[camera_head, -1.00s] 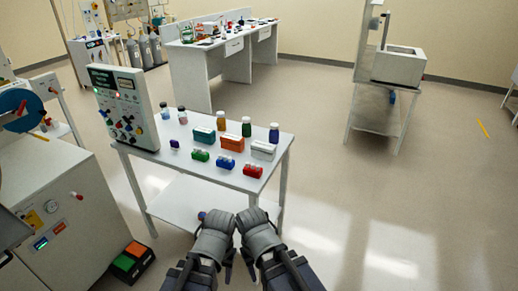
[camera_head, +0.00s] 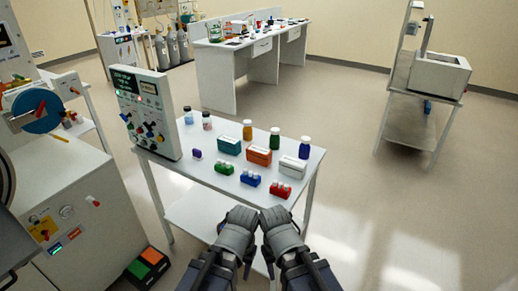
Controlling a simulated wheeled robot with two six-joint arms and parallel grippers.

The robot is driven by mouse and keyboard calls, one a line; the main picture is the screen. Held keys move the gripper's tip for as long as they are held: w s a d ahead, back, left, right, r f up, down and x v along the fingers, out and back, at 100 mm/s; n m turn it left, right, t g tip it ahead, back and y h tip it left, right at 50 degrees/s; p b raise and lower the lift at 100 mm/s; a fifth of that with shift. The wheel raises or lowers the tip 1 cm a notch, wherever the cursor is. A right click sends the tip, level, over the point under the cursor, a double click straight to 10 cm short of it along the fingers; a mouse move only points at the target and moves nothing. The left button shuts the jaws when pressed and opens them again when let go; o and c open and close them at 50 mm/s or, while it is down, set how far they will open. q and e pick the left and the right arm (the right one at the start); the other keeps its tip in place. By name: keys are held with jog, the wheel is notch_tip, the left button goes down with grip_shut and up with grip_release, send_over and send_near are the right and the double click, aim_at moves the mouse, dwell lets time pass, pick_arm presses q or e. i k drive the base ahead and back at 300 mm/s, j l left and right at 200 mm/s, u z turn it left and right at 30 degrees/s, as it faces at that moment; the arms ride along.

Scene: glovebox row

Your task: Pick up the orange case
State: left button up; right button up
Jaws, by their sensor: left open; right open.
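The orange case (camera_head: 259,156) sits on the white table (camera_head: 182,168), with a pale label on its top. A teal case (camera_head: 230,145) stands to its left and a white case (camera_head: 293,166) to its right. My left gripper (camera_head: 240,214) and my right gripper (camera_head: 277,216) are side by side at the table's front edge, below the orange case in the picture and apart from it. Both are empty. Their fingertips are hard to make out at this angle.
Green (camera_head: 224,168), blue (camera_head: 251,178) and red (camera_head: 281,189) small blocks lie in front of the cases. Several bottles, including a green-bodied one (camera_head: 274,139), stand behind. A control panel (camera_head: 146,112) stands at the table's left end.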

aim_at(258, 155)
jog(key=i+l, duration=0.2)
jog(key=l, duration=0.2)
jog(key=i+l+z, duration=0.15)
jog(key=l, duration=0.3)
jog(key=i+l, duration=0.25)
jog(key=l, duration=0.15)
jog(key=i+l+z, duration=0.1)
jog(key=l, duration=0.3)
jog(key=i, duration=0.1)
